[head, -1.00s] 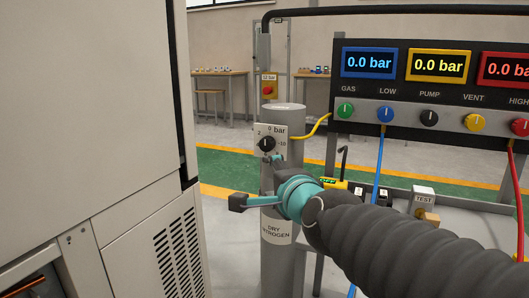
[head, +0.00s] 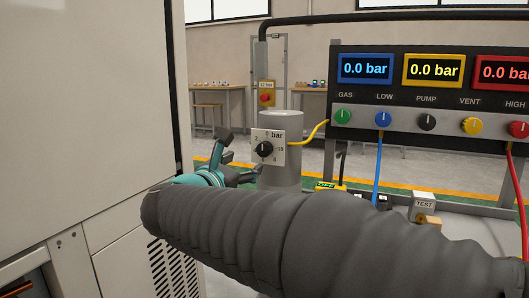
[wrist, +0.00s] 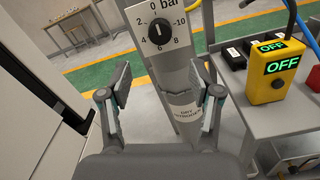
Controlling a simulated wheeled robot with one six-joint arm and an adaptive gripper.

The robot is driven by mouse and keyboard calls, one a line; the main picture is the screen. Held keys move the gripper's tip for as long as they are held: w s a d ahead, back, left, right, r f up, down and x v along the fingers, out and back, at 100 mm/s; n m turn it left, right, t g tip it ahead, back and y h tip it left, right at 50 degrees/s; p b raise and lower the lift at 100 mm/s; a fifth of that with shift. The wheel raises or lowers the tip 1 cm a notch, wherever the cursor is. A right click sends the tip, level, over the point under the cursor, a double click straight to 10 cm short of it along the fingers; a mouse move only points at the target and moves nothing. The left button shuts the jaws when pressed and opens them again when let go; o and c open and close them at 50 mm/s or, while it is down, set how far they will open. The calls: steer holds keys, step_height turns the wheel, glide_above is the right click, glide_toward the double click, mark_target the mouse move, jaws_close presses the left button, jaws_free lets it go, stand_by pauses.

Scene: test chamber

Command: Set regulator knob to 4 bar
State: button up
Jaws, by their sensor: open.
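The regulator knob (head: 264,149) is black and round on a white square dial plate (head: 279,155), fixed to a grey cylinder (head: 281,125). The knob also shows at the top of the wrist view (wrist: 159,31), where its white mark seems to point up towards 0. The dial numbers include 0, 2, 4, 6, 8 and 10. My gripper (head: 238,158) is to the left of the dial in the head view, open and empty. In the wrist view its two fingers (wrist: 161,84) stand wide apart below the knob, not touching it.
A large white cabinet (head: 80,100) stands close on the left. The gauge panel (head: 435,88) on the right shows 0.0 bar on its displays. A yellow hose (head: 314,130) runs from the dial to the panel. A yellow box reading OFF (wrist: 276,80) sits on a grey cart.

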mark_target(262, 151)
steer(key=p+x, duration=0.1)
steer(key=x, duration=1)
steer(key=shift+w+d, duration=0.1)
steer(key=shift+w, duration=0.25)
steer(key=c, duration=1.1)
